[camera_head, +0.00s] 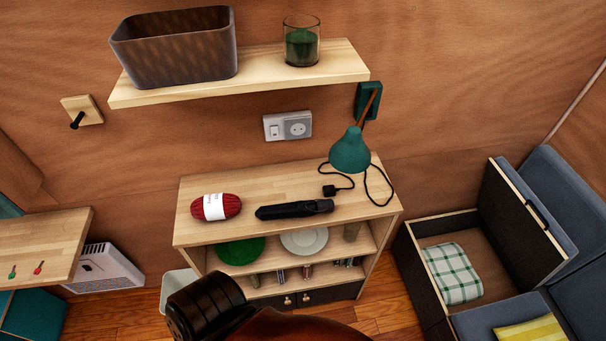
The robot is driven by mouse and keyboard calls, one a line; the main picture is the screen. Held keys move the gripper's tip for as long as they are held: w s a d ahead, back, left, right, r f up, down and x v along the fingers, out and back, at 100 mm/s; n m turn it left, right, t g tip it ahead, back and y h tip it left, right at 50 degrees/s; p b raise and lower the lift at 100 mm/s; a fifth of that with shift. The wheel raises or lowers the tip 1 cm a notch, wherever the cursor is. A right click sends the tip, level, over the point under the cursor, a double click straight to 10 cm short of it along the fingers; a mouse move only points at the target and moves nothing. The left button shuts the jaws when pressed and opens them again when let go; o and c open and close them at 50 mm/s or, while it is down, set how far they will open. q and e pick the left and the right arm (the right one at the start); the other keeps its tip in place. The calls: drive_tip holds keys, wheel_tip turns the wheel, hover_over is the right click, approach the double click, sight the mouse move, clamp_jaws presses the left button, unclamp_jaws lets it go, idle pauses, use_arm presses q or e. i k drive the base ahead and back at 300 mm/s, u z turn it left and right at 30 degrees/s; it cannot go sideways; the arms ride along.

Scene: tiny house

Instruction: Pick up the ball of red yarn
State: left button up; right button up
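The ball of red yarn (216,207) lies on the left part of the wooden cabinet's top (262,190). It is an oblong red skein with a white paper band around its middle. Its top and front are unobstructed, and nothing touches it from above. Neither of my grippers shows in the head view, so I cannot see whether they are open or shut.
A black elongated device (293,209) lies right of the yarn. A teal lamp (350,151) and its dark cord are farther right. A wall shelf (258,75) overhangs behind, bearing a dark bin (175,50) and a glass (301,43). An open storage bench (410,255) stands at right.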

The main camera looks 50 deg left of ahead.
sight(218, 206)
drive_tip(key=u, duration=2.45)
drive_tip(key=k, duration=1.3)
drive_tip(key=u, duration=0.85)
drive_tip(key=i, duration=1.45)
drive_tip(key=z, duration=0.35)
